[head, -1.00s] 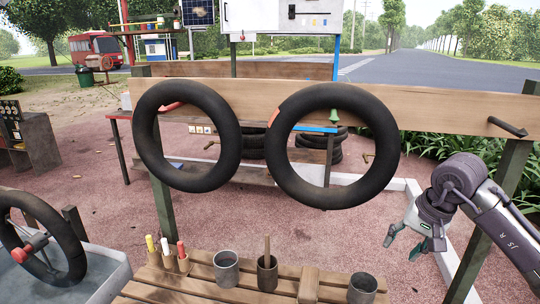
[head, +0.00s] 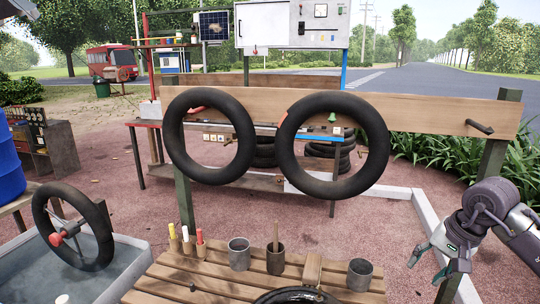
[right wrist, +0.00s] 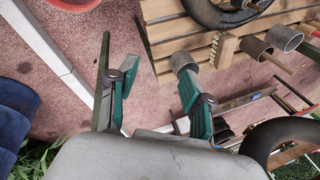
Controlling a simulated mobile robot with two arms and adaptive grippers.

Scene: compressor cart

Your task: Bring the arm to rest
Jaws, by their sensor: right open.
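My right arm comes in at the right edge of the head view. Its gripper (head: 431,264) hangs in the air over the pinkish ground, right of the slatted wooden bench (head: 205,278), fingers pointing down and left. In the right wrist view the green fingers of the gripper (right wrist: 155,82) are spread apart with nothing between them. My left gripper is not in view.
Two black tyres (head: 183,140) and (head: 381,150) hang on a wooden rail (head: 440,115). Metal cups (head: 239,262) stand on the bench. A wheel (head: 40,222) stands in a water tub (head: 120,270) at left. A post (head: 490,165) stands behind my right arm.

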